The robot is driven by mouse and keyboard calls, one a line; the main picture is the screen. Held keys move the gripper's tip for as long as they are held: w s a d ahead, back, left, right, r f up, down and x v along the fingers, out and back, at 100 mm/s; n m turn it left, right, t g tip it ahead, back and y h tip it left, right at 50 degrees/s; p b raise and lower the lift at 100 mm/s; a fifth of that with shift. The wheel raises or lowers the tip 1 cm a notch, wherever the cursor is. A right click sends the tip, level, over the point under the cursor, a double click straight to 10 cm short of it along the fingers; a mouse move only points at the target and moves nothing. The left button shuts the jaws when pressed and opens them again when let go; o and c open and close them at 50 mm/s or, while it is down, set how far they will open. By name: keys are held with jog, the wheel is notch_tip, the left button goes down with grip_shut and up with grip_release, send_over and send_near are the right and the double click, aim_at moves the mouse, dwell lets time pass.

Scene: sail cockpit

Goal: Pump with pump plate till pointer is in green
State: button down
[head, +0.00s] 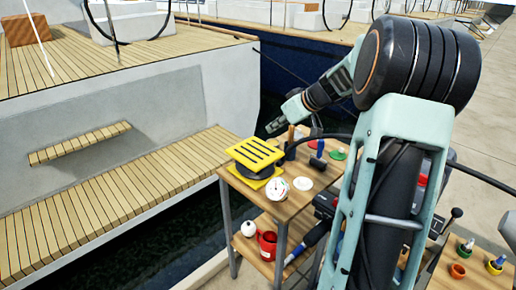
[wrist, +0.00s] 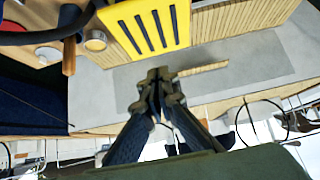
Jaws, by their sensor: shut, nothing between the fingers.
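The yellow pump plate (head: 256,152) with dark slots sits on a black bellows over a yellow base (head: 246,173) on the wooden cart top. It also shows at the top of the wrist view (wrist: 148,24). A round white gauge (head: 277,189) lies at the cart's near edge; its pointer and green zone are too small to read. My gripper (head: 272,127) is above and behind the plate in the head view, apart from it. In the wrist view my gripper (wrist: 160,76) has its fingers together, empty, just below the plate's edge.
The cart top (head: 290,209) also holds a white disc (head: 303,183), a mallet (head: 317,160) and a green dish (head: 337,154). A red can (head: 267,245) stands on the lower shelf. The boat's slatted bench (head: 120,205) is to the left.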

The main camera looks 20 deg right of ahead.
jog(key=shift+f, duration=0.1)
jog(key=p, duration=0.1)
send_over(258, 161)
jog(key=w+d, duration=0.2)
jog(key=w, duration=0.2)
jog(key=f, duration=0.7)
jog(key=shift+a+f, duration=0.1)
jog(key=shift+a, duration=0.1)
notch_tip(258, 161, down, 2)
jog(key=shift+s+f, duration=0.15)
jog(key=shift+f, duration=0.75)
notch_tip(258, 161, down, 6)
jog(key=b, duration=0.9)
jog(key=shift+r, duration=0.1)
jog(key=shift+s, duration=0.1)
